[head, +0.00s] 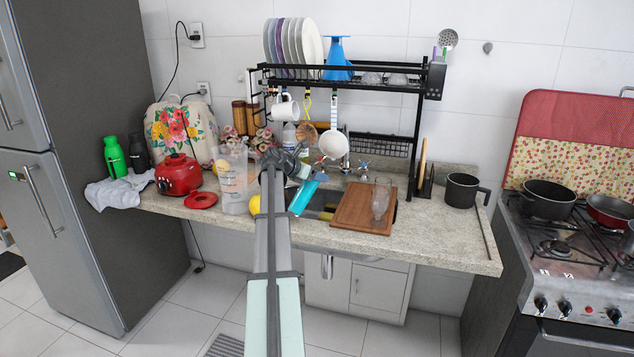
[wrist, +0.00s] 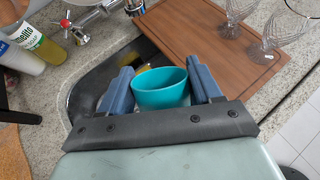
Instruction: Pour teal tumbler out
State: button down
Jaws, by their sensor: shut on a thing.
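The teal tumbler (head: 302,198) is held tilted over the sink (head: 318,201), its lower end leaning left and toward the viewer in the head view. My gripper (head: 306,178) is shut on it near its upper end. In the wrist view, the tumbler (wrist: 162,89) sits between my two blue-grey fingers (wrist: 163,88), with its oval rim and part of its teal inside showing. No liquid is visible in it or leaving it. Part of the dark sink basin (wrist: 91,88) shows beyond the left finger; my arm hides much of the sink in the head view.
A wooden board (head: 357,218) lies across the sink's right side, with clear stemmed glasses (head: 380,199) on it. A clear pitcher (head: 233,185) and yellow fruit (head: 255,205) are left. The black rack (head: 345,88) stands behind.

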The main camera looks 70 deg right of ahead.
jog(key=shift+a+r+g+h, duration=0.2)
jog(key=shift+r+g+h, duration=0.25)
jog(key=shift+h, duration=0.25)
jog(key=shift+w+a+r+g+h, duration=0.1)
jog(key=shift+r+g+h, duration=0.25)
jog(key=shift+h, duration=0.25)
jog(key=shift+w+r+g+h, duration=0.1)
jog(key=shift+r+g+h, duration=0.1)
jog(key=shift+g+h, duration=0.3)
jog(key=shift+w+a+r+g+h, duration=0.3)
jog(key=shift+w+a+h, duration=0.1)
jog(key=shift+a+h, duration=0.25)
jog(key=shift+w+a+r+g+h, duration=0.35)
jog(key=shift+a+h, duration=0.2)
jog(key=shift+a, duration=0.2)
jog(key=shift+w+a+r+g+h, duration=0.3)
jog(key=shift+w+a+h, duration=0.1)
jog(key=shift+a+h, duration=0.25)
